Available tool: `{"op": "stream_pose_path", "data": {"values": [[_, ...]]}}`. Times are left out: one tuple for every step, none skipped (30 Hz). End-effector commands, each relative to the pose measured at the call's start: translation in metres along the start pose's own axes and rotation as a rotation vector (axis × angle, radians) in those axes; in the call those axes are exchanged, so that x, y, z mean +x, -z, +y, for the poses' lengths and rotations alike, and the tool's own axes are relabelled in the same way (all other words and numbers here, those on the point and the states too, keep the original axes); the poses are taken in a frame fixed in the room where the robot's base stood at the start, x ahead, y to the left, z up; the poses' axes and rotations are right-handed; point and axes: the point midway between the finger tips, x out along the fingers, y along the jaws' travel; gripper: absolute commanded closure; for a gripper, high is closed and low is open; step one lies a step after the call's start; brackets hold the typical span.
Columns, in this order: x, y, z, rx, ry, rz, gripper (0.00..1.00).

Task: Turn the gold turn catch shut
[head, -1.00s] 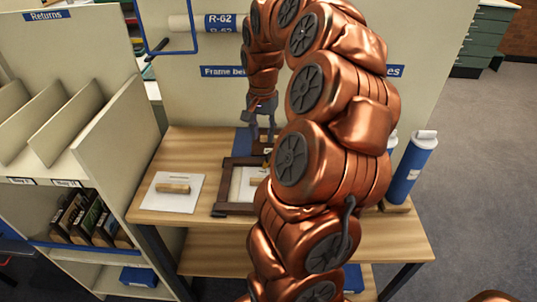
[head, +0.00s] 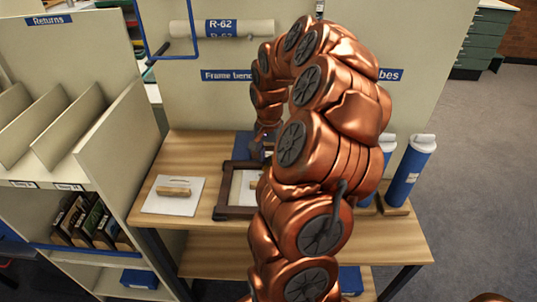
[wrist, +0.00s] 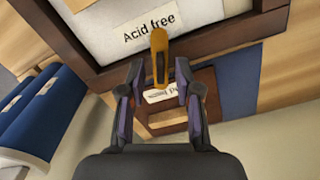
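The gold turn catch (wrist: 159,57) is a narrow orange-gold bar at the edge of a dark wooden frame (wrist: 222,43) in the wrist view. One end of it lies over the backing labelled "Acid free" and the other reaches the fingertips. My gripper (wrist: 159,82) is open, with one finger on each side of the catch's near end. I cannot tell whether either finger touches it. In the head view the dark frame (head: 224,190) lies on the bench, partly behind my arm. The catch and the fingertips cannot be made out there.
A white board with a wooden handle (head: 174,196) lies left of the frame on the wooden bench (head: 190,150). Blue tubes (head: 408,175) stand at the right. A Returns shelf (head: 60,110) stands left. In the wrist view a brown item with a label (wrist: 190,118) lies beyond the fingers.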

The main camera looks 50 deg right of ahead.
Motion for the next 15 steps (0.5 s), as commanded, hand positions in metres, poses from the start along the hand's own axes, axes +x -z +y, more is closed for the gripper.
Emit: {"op": "stream_pose_path", "data": {"values": [[0.0003, 0.0001, 0.0, 0.0, 0.0, 0.0, 0.67], [0.0003, 0.0001, 0.0, 0.0, 0.0, 0.0, 0.67], [0.0002, 0.0001, 0.0, 0.0, 0.0, 0.0, 0.67], [0.0001, 0.0002, 0.0, 0.0, 0.0, 0.0, 0.67], [0.0001, 0.0002, 0.0, 0.0, 0.0, 0.0, 0.67], [0.0001, 0.0002, 0.0, 0.0, 0.0, 0.0, 0.7], [0.0001, 0.0001, -0.0001, 0.0, 0.0, 0.0, 0.73], [0.0001, 0.0001, -0.0001, 0.0, 0.0, 0.0, 0.76], [0.0, 0.0001, -0.0001, 0.0, 0.0, 0.0, 0.8], [0.0, 0.0001, -0.0001, 0.0, 0.0, 0.0, 0.83], [0.0, 0.0, -0.0001, 0.0, 0.0, 0.0, 0.86], [0.0, 0.0001, -0.0001, 0.0, 0.0, 0.0, 0.91], [0.0, 0.0001, -0.0002, 0.0, 0.0, 0.0, 0.94], [-0.0001, 0.0, -0.0001, 0.0, 0.0, 0.0, 0.97], [-0.0001, 0.0, -0.0001, 0.0, 0.0, 0.0, 1.0]]}}
